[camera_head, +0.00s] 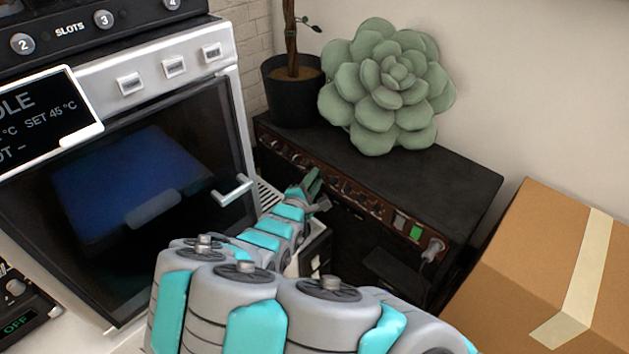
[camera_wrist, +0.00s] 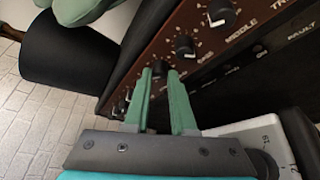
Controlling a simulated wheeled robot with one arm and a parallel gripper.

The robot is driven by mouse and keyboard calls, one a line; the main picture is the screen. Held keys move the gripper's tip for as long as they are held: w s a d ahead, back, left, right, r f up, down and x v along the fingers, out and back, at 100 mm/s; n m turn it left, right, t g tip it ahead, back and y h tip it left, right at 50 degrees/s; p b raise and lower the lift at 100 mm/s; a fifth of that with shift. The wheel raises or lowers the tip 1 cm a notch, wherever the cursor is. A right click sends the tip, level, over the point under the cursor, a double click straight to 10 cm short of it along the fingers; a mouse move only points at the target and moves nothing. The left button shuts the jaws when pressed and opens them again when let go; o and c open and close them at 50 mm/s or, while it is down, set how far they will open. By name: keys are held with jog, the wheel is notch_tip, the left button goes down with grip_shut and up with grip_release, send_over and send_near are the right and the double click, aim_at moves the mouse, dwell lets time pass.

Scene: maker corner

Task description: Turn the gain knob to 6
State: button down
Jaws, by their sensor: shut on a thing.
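A black amplifier (camera_head: 430,185) with a brown control panel and a row of dark knobs stands right of the oven-like machine. In the wrist view, my gripper (camera_wrist: 160,75) has its two green fingers on either side of a dark knob (camera_wrist: 160,68), shut on it. This knob is beside the BASS knob (camera_wrist: 185,46), with the MIDDLE knob (camera_wrist: 222,13) further along. The held knob's label and pointer are hidden by the fingers, so I cannot read its setting or confirm it is the gain knob. In the head view, my gripper (camera_head: 313,188) reaches the panel.
A succulent (camera_head: 390,85) and a black plant pot (camera_head: 292,95) are on the amplifier's top. A lit green switch (camera_head: 416,232) and a plugged cable (camera_head: 432,250) are at the panel's right end. The oven handle (camera_head: 231,190) is close left of my arm; a cardboard box (camera_head: 550,260) stands right.

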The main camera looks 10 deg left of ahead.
jog(key=m+t+b, duration=0.1)
jog(key=m+b, duration=0.1)
jog(key=m, duration=0.1)
jog(key=f+m+t+b, duration=0.1)
jog(key=m+t+b, duration=0.1)
jog(key=m, duration=0.2)
jog(key=shift+m+t+h+b, duration=0.3)
jog(key=shift+m+t+b, duration=0.4)
jog(key=shift+m, duration=0.7)
jog(key=c, duration=0.8)
grip_release()
jog(key=shift+r, duration=0.1)
jog(key=shift+o, duration=0.2)
